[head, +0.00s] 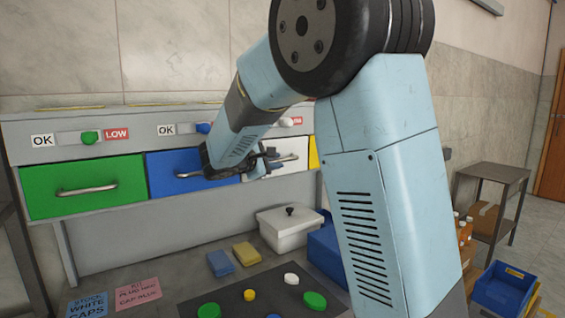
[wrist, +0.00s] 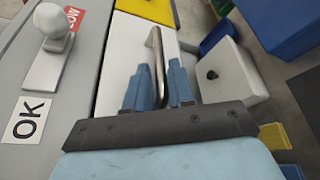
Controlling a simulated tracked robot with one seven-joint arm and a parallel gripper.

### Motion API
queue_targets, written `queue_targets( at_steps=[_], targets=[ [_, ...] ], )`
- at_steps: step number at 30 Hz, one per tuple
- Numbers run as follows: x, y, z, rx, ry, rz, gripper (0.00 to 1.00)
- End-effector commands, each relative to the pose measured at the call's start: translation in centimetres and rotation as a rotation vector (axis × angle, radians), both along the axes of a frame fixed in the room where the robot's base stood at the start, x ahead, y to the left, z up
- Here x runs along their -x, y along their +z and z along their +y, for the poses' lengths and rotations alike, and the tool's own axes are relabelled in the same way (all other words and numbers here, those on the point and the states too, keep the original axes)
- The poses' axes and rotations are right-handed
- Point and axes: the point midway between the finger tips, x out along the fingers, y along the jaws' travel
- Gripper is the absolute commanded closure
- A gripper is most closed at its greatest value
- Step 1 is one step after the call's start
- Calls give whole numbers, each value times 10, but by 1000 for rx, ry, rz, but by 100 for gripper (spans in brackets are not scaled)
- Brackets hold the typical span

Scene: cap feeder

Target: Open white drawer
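The white drawer (head: 291,150) is in the row of drawers in the head view, partly hidden behind my gripper. Its front looks flush with the row, so it appears shut. In the wrist view its white front (wrist: 121,62) lies beyond my fingers, with a curved metal bar handle (wrist: 154,50). My gripper (head: 264,164) is at this drawer. In the wrist view its two blue fingers (wrist: 160,82) stand apart, with the handle's near part showing between them. I cannot tell whether either finger touches the handle.
The green drawer (head: 84,187) and blue drawer (head: 172,174) are to the left, and a yellow drawer (head: 313,153) is to the right. A white lidded box (head: 289,232) and a blue bin (head: 325,248) stand on the surface below. A white slider knob (wrist: 52,22) is above the drawer.

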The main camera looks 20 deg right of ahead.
Motion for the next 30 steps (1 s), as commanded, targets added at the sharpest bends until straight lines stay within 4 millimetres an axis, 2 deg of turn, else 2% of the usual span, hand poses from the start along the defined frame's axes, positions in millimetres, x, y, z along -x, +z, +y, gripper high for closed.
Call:
queue_targets(
  at_steps=[6, 16, 23, 30],
  targets=[
    [-10, -4, -14, -1, -2, 0, 77],
    [-12, -4, -18, 0, -2, -1, 77],
    [-12, -4, -18, -1, -3, 0, 100],
    [-12, -4, -18, 0, -4, 0, 100]
  ],
)
